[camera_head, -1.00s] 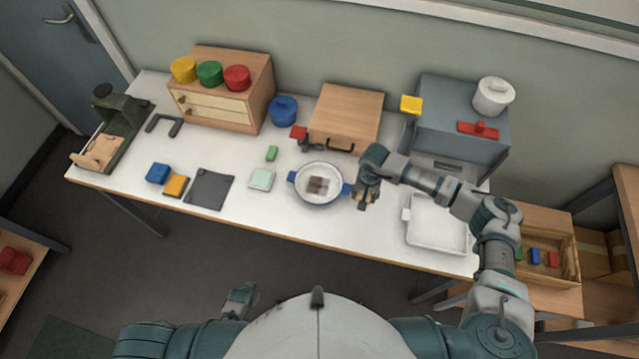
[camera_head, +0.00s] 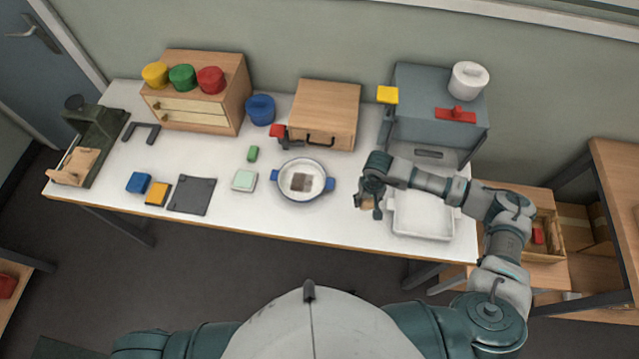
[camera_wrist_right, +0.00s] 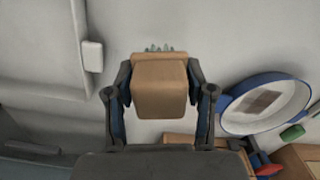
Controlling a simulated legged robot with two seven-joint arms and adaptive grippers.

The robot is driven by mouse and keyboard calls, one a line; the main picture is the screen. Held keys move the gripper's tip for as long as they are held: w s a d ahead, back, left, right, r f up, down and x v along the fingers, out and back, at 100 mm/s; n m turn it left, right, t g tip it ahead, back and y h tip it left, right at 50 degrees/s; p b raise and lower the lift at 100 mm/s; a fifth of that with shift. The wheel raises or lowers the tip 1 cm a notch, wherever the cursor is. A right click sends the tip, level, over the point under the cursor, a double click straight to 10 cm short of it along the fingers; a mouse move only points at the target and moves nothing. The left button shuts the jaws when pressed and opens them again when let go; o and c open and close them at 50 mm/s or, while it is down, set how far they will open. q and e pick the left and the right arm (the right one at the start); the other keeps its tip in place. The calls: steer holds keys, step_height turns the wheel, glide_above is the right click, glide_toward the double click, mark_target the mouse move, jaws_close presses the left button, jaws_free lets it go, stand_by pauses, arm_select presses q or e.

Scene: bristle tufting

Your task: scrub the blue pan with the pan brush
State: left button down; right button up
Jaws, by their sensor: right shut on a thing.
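The blue pan (camera_head: 313,190) is a round pan with a white inside, a blue rim and two blue handles, standing at the front middle of the table. A brown-grey dirty patch (camera_head: 301,182) lies on its floor. My right gripper (camera_head: 368,204) is to the right of the pan, apart from it, above the table. It is shut on the pan brush, a wooden block (camera_wrist_right: 160,88) with grey bristles at its far edge in the right wrist view. The pan also shows at the right of that view (camera_wrist_right: 233,118). My left gripper is not in view.
A white tray (camera_head: 421,232) lies right of the pan, beside my right forearm. A wooden box with a handle (camera_head: 330,105) stands behind the pan. A pale green sponge-like block (camera_head: 244,180) and a dark mat (camera_head: 191,197) lie to its left.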

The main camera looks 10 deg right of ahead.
steer(key=w+a+m, duration=0.1)
steer(key=w+a, duration=0.2)
steer(key=w+a+r+m, duration=0.1)
steer(key=w+a+m, duration=0.1)
steer(key=w+a, duration=0.1)
steer(key=w+a+r+m, duration=0.1)
steer(key=w+a+m, duration=0.1)
steer(key=w+a, duration=0.1)
steer(key=shift+w+a, duration=0.3)
steer(key=shift+a, duration=0.35)
steer(key=w+a+r+m, duration=0.3)
steer(key=a+m, duration=0.1)
steer(key=a, duration=0.4)
glide_above(308, 182)
step_height(308, 182, down, 7)
steer(key=shift+s+a+r, duration=0.1)
steer(key=shift+a+f, duration=0.3)
steer(key=shift+f, duration=0.35)
steer(key=shift+d, duration=0.1)
steer(key=shift+d, duration=0.2)
